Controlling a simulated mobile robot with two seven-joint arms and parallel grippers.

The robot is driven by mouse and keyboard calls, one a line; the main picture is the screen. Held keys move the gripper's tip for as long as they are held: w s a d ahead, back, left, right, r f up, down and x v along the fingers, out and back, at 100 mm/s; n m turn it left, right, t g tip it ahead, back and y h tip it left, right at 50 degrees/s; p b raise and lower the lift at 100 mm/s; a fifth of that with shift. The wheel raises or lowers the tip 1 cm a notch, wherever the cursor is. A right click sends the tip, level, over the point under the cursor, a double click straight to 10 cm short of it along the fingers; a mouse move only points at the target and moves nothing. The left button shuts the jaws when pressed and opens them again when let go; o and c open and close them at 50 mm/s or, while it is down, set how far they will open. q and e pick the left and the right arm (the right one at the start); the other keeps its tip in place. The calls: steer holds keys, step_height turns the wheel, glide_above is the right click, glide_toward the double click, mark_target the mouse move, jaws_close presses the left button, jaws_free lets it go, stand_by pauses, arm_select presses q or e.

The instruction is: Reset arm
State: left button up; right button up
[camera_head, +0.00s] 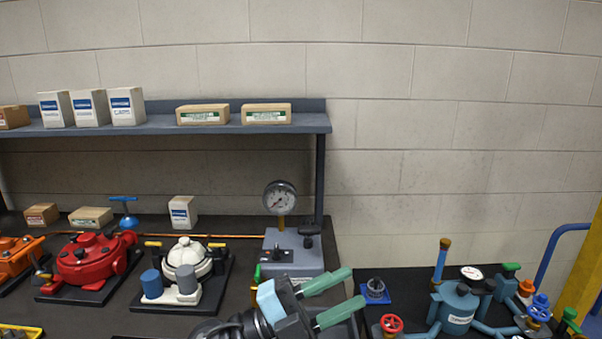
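My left gripper (352,288) reaches in from the bottom of the head view, pointing right. Its two green fingers are spread apart with nothing seen between them. It is in front of the grey gauge stand (292,255) and left of the small blue tray (376,291). Whether it touches anything below cannot be told. My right gripper is not in view. A red motor (92,257) and a white motor (187,257) sit on black plates on the dark bench at the left.
A blue-grey shelf (230,128) with several boxes stands over the bench. A blue pump assembly (457,305) with red and green valve handles is at the lower right. A yellow post (583,265) stands at the right edge. The space above the right bench is clear.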

arm_select(q)
steer(key=w+a+f+n+t+y, duration=0.2)
steer(key=a+f+n+t+y, duration=0.2)
steer(key=a+n+t+y, duration=0.4)
steer(key=w+a+f+n+t+y, duration=0.2)
steer(key=a+f+n+t+y, duration=0.15)
steer(key=n+t, duration=0.45)
steer(key=s+a+f+n+g+y, duration=0.4)
steer(key=a+f+n+g+y, duration=0.2)
steer(key=a+f+n+y, duration=0.45)
steer(key=s+a+f+g, duration=0.3)
steer(key=s+f+g, duration=0.3)
steer(key=s+f, duration=0.5)
steer(key=s+a+f+g, duration=0.4)
steer(key=s+f+g, duration=0.25)
steer(key=s, duration=0.95)
steer(key=w+d+f+t+h, duration=0.2)
steer(key=w+f+t, duration=0.4)
steer(key=f, duration=0.3)
steer(key=shift+w+d+f+t, duration=0.15)
steer(key=shift+d+f+t, duration=0.15)
steer(key=shift+d+t, duration=0.2)
